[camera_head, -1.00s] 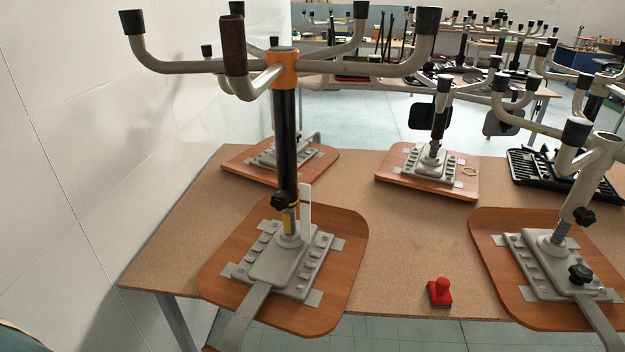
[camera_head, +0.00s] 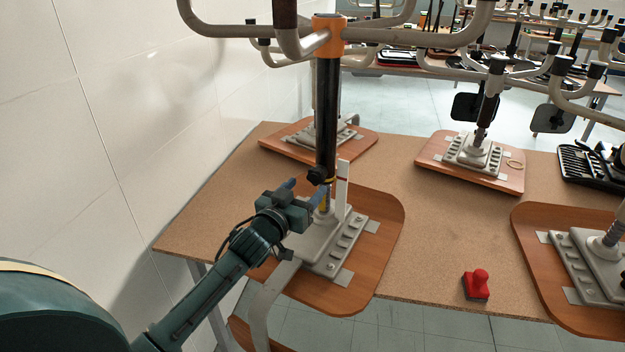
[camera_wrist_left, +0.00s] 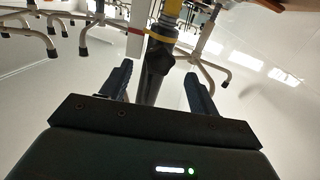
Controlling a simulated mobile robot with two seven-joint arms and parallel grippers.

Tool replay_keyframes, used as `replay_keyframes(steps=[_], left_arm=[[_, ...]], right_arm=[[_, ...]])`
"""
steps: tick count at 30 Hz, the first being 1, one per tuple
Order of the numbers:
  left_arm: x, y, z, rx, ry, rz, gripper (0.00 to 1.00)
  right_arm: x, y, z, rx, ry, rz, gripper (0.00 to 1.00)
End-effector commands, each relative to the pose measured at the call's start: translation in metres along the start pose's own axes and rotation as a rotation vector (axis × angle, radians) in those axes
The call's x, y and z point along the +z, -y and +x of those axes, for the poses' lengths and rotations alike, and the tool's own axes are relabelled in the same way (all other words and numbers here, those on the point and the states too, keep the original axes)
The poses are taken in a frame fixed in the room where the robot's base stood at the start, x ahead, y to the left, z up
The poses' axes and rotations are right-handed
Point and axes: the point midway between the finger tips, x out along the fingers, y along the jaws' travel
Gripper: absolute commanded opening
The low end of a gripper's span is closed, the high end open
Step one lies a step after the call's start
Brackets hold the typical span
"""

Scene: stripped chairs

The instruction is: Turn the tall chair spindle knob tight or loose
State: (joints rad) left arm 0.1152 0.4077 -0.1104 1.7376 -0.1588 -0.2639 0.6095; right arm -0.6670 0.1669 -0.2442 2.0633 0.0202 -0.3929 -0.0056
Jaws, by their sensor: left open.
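The tall chair (camera_head: 326,110) stands upside down, its seat board (camera_head: 385,215) on the table and its black spindle upright. A dark knob (camera_head: 318,175) sits low on the spindle, by a yellow band. My left gripper (camera_head: 303,192) is open, reaching in from the lower left with its fingertips close to the knob. In the left wrist view, the knob (camera_wrist_left: 160,58) and spindle line up with the gap between the open fingers (camera_wrist_left: 158,72). I cannot tell whether a finger touches it. My right gripper is not in view.
A tan table (camera_head: 440,250) holds more upturned chairs (camera_head: 475,155) behind and to the right (camera_head: 600,255). A red stamp-like object (camera_head: 476,284) lies near the front edge. A white wall (camera_head: 140,120) runs close on the left. A white upright strip (camera_head: 342,188) stands beside the spindle.

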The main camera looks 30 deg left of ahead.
Motion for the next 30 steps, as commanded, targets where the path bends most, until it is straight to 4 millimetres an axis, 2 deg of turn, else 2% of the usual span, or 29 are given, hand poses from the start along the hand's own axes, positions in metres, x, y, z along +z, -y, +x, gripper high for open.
replay_keyframes(steps=[3, 7, 12, 20, 30], left_arm=[[-0.001, 0.000, 0.022, -0.001, 0.000, 0.000, 0.61], [0.000, 0.000, 0.036, 0.000, 0.000, -0.001, 0.61], [0.001, -0.001, 0.044, 0.000, 0.001, 0.000, 0.61], [0.001, -0.001, 0.044, 0.000, 0.002, 0.000, 0.61], [0.001, -0.001, 0.044, 0.000, 0.002, 0.000, 0.33]], right_arm=[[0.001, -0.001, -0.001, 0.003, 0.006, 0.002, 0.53], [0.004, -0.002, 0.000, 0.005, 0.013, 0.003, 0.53], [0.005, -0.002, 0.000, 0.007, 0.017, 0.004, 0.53], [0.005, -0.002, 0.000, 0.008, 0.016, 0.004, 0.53], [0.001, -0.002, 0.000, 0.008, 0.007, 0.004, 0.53]])
